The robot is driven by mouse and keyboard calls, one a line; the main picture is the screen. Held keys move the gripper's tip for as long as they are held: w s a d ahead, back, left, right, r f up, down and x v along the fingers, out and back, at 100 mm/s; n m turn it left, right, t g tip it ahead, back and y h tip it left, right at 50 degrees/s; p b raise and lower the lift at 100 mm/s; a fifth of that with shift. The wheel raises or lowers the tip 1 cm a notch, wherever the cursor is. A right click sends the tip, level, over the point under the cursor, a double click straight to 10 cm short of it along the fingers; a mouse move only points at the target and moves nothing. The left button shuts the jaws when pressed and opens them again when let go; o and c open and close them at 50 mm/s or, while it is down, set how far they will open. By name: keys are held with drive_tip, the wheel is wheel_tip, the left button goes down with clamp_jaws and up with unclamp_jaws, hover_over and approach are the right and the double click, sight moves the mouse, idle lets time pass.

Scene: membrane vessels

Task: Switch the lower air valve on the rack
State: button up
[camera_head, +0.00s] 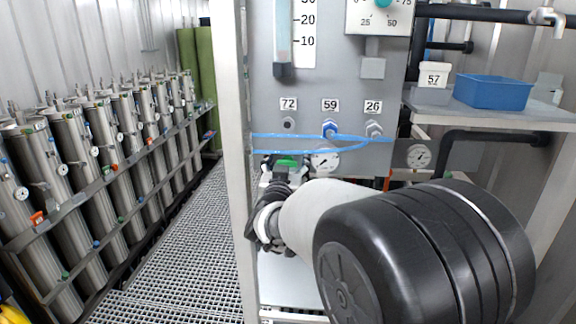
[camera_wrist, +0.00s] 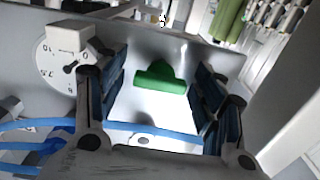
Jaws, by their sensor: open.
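A green valve handle (camera_wrist: 161,80) shows in the wrist view between the two fingers of my gripper (camera_wrist: 160,88). The fingers are open, with a gap on both sides of the handle. The head view shows the green handle (camera_head: 288,162) low on the grey rack panel (camera_head: 350,90), just above my gripper (camera_head: 278,178). My wrist and arm hide what lies below it. I cannot tell whether this is the lower air valve, as no label on it is readable.
A round gauge (camera_head: 325,161) sits right of the handle. Blue tubes (camera_head: 300,148) cross the panel close by. Above are fittings labelled 72, 59 and 26. A rack post (camera_head: 236,150) stands left, with grated floor (camera_head: 185,235) and steel vessels (camera_head: 75,150) beyond. A blue bin (camera_head: 492,92) is right.

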drive_tip(key=shift+c, duration=0.3)
drive_tip(key=c, duration=1)
drive_tip(key=n+p, duration=0.4)
drive_tip(key=shift+r, duration=0.15)
drive_tip(key=n+p, duration=0.2)
drive_tip(key=n, duration=0.2)
drive_tip(key=shift+p, duration=0.4)
drive_tip(key=n+p, duration=0.2)
drive_tip(key=n, duration=0.1)
drive_tip(key=shift+n, duration=0.3)
drive_tip(key=n+p, duration=0.2)
drive_tip(key=n, duration=0.2)
drive_tip(key=shift+n, duration=0.3)
